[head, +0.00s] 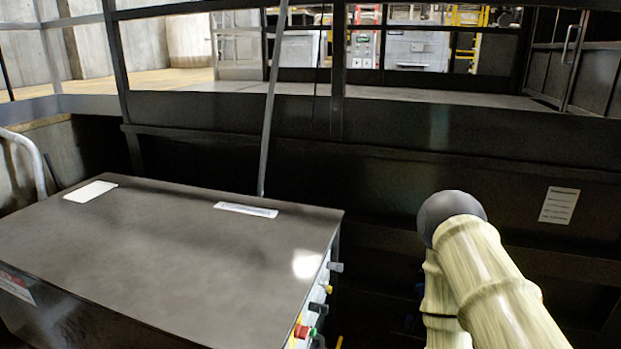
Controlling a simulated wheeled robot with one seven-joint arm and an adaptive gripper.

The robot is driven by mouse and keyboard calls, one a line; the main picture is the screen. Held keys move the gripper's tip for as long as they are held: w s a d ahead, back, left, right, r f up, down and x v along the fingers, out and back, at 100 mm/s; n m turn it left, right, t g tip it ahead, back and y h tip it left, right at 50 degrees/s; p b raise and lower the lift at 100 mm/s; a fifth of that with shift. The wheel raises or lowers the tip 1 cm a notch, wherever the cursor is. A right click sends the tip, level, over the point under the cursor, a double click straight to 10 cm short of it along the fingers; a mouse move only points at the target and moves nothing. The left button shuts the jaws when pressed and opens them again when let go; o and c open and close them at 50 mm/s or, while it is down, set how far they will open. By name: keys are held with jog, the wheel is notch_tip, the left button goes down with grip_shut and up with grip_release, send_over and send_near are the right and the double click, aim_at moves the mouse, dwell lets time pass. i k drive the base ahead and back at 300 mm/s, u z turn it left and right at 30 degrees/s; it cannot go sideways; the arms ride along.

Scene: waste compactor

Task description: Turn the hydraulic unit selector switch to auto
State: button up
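A dark box-shaped cabinet (170,262) fills the lower left; it may be the hydraulic unit. Its right side face carries a control panel seen at a steep angle, with a red button (301,331), a yellow part (327,289) and dark knobs, one of them a grey-black knob (336,267) near the top. I cannot tell which knob is the selector switch, nor its position. My arm, pale with a dark rounded joint, rises at the lower right, apart from the panel. My gripper is not in view.
A dark wall with a railing (340,60) runs behind the cabinet. A white label (559,205) is on the wall at right. A curved grey pipe (28,150) stands at the far left. A dark gap lies between the cabinet and my arm.

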aim_at(314, 308)
jog(key=k, duration=0.5)
jog(key=z, duration=1.75)
jog(key=i, duration=1.3)
jog(key=u, duration=2.35)
